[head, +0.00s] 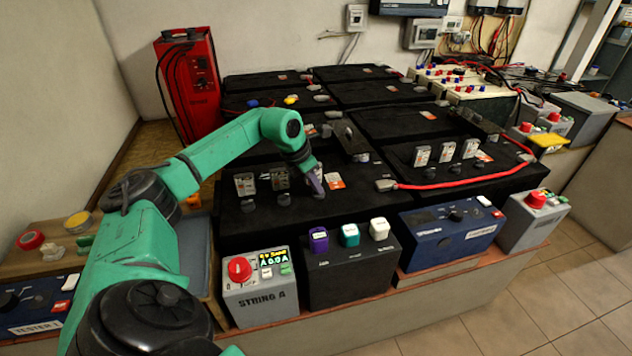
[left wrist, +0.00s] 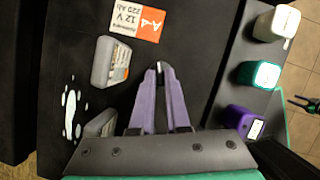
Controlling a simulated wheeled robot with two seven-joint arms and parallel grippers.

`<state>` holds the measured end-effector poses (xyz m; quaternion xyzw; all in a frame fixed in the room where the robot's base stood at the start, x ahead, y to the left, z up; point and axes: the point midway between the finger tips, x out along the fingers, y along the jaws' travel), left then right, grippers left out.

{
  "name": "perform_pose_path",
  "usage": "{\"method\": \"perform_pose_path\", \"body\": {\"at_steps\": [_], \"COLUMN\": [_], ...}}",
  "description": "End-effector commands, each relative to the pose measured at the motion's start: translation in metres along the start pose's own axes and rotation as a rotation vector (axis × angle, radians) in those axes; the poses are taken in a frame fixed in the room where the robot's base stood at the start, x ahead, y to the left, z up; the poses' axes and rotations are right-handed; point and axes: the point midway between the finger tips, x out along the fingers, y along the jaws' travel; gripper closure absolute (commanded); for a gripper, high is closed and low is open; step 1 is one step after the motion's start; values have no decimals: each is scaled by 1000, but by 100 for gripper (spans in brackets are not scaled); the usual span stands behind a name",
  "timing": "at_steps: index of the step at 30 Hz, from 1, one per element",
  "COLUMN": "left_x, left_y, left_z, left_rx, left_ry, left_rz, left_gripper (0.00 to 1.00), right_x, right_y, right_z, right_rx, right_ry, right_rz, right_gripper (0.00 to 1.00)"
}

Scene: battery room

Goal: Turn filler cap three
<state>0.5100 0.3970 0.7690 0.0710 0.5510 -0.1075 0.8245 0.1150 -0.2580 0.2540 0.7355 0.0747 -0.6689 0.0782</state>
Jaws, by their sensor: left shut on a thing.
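My left gripper (head: 316,184), with purple fingers, reaches down onto the front-left black battery (head: 240,232). Its fingertips (left wrist: 160,70) are closed on a small dark filler cap, mostly hidden by the fingers. Two other dark round caps, the left one (head: 248,205) and the middle one (head: 284,199), stand in a row to the left of it. Grey holders with labels, one at left (head: 245,184) and one in the middle (head: 280,179), stand behind those caps.
A dark box (head: 350,275) in front carries purple (head: 318,240), teal (head: 350,235) and white (head: 379,229) blocks. The String A box (head: 260,295) stands left of it. A red cable (head: 460,186) crosses the right battery. Pale wet-looking spots (left wrist: 70,112) mark the battery top.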

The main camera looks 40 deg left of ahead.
Motion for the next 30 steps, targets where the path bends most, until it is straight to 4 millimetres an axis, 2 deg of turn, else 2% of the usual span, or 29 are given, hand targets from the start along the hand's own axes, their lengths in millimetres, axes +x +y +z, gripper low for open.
{"method": "perform_pose_path", "body": {"at_steps": [13,30], "left_x": [-2,-1], "left_y": [4,4], "left_z": [2,2], "left_rx": [273,338], "left_ry": [-3,-3], "left_rz": [-112,-136], "left_gripper": [100,100], "right_x": [-17,-19], "right_y": [1,1], "right_z": [0,-1], "right_rx": [1,2], "right_ry": [-3,-3], "right_rz": [1,1], "right_gripper": [50,50]}}
